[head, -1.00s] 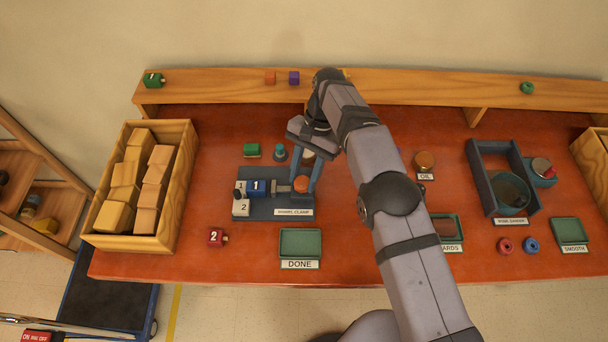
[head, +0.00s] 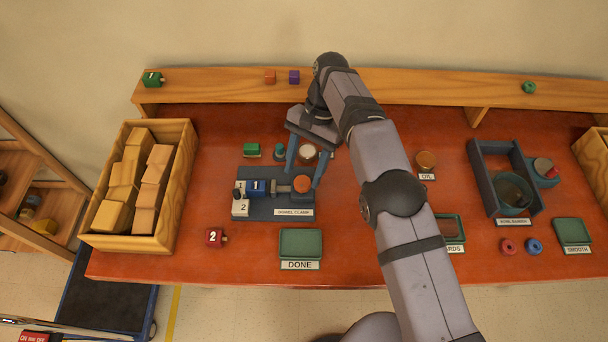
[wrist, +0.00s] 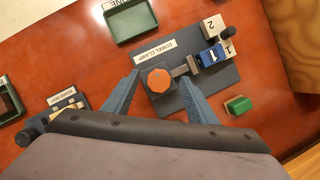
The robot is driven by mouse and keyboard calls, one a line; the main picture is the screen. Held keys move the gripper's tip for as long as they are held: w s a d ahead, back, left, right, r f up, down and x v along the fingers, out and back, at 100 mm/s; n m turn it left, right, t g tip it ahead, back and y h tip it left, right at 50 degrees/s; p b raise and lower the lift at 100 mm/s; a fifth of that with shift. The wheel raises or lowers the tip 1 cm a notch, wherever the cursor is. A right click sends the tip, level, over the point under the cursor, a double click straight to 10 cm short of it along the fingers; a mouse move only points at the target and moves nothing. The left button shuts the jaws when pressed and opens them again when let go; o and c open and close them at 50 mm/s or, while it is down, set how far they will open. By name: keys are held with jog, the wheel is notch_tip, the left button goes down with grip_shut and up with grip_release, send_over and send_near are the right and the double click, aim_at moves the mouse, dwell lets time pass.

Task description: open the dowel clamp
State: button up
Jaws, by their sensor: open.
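The dowel clamp (head: 262,207) is a blue-grey base on the red bench, with a label along its front. Its round orange knob (head: 302,184) sits at the right end of a short screw. A blue block (head: 257,187) marked 1 lies at the screw's left end, beside white plates marked 1 and 2. My gripper (head: 304,179) is open, its blue fingers on either side of the knob. In the wrist view the gripper (wrist: 160,76) has the orange knob (wrist: 158,80) between its fingers, with gaps on both sides. The fingers' exact height against the knob is unclear.
A green DONE tray (head: 301,243) lies in front of the clamp, with a red block (head: 215,237) marked 2 to its left. Behind are a green block (head: 251,150) and a round pale-topped piece (head: 308,152). A wooden crate of blocks (head: 167,210) stands left.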

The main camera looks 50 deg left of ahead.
notch_tip(320, 180, up, 7)
jog(key=p, duration=0.2)
jog(key=shift+f, duration=0.1)
jog(key=s+r+n+t+b, duration=0.1)
jog(key=s+r+b, duration=0.1)
jog(key=s+r, duration=0.5)
jog(key=m+t, duration=0.3)
jog(key=m, duration=0.1)
send_over(303, 182)
jog(key=shift+y, duration=0.3)
jog(key=f, duration=0.9)
jog(key=shift+s+d+f, duration=0.15)
jog(key=shift+d+f, duration=0.15)
jog(key=shift+a+m, duration=0.35)
jog(key=shift+m, duration=0.35)
